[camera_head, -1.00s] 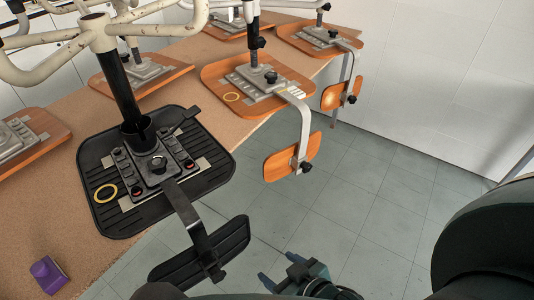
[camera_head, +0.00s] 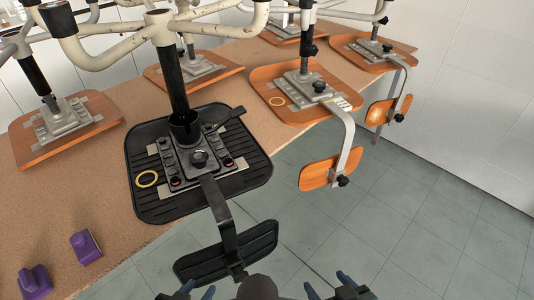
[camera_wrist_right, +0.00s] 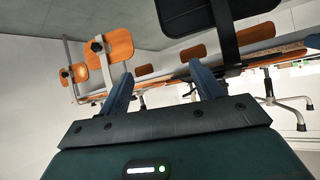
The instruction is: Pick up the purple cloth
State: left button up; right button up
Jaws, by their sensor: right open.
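My left gripper (camera_head: 198,288) is at the bottom of the head view, right of both purple things, fingers apart and empty. My right gripper (camera_head: 327,284) is further right, open and empty. Its spread fingers also show in the right wrist view (camera_wrist_right: 160,85), with no purple thing there.
A black chair seat (camera_head: 150,207) with a yellow ring (camera_head: 147,179) lies on the brown table (camera_head: 100,208). Its black backrest (camera_head: 205,267) hangs over the front edge, close to my grippers. Orange wooden seats (camera_head: 262,92) lie behind. Tiled floor at right is clear.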

aim_at(35, 284)
jog(key=u, duration=1.95)
jog(key=j, duration=0.1)
